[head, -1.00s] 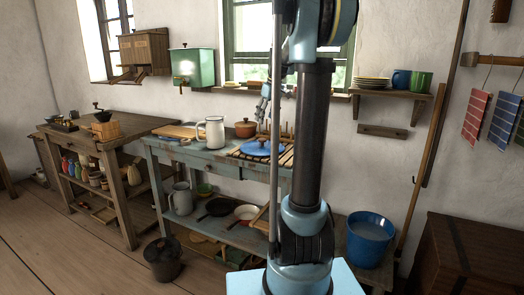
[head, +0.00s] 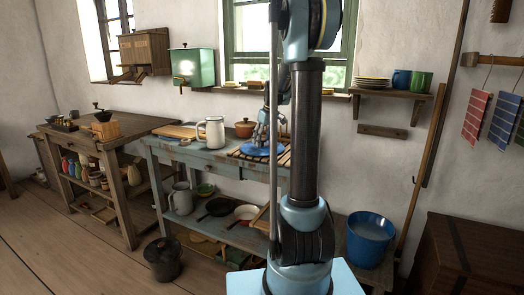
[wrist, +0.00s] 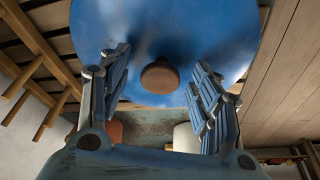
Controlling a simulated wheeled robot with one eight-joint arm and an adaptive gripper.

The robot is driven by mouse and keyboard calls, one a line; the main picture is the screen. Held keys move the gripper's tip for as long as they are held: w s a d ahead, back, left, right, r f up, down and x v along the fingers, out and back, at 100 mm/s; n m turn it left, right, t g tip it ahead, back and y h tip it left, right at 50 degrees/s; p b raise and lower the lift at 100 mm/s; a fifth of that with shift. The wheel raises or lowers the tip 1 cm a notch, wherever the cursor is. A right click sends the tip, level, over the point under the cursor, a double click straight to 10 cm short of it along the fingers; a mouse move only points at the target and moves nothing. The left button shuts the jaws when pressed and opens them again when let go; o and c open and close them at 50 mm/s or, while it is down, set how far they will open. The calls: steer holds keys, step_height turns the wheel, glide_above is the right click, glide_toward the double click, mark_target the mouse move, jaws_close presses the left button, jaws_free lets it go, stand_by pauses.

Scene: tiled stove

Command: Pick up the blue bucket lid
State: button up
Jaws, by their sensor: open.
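The blue bucket lid (head: 251,151) lies on the wooden slatted rack (head: 238,154) on the worn blue-green table. In the wrist view the lid (wrist: 225,30) fills the upper middle, with its round brown knob (wrist: 160,77) near the centre. My gripper (head: 262,142) is right over the lid, pointing down. In the wrist view my gripper's (wrist: 162,70) two fingers are apart, one on each side of the knob, and hold nothing. I cannot tell whether the fingertips touch the lid. In the head view my gripper hides the knob.
A white enamel jug (head: 212,132) and a brown pot (head: 245,128) stand on the same table (head: 180,150), left of and behind the lid. A window sill with small items runs along the wall behind.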

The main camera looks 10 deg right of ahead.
steer(key=shift+w+f, duration=0.1)
steer(key=shift+f, duration=0.2)
steer(key=shift+c, duration=0.3)
steer(key=c, duration=1.3)
steer(key=shift+o, duration=0.2)
steer(key=shift+r, duration=0.1)
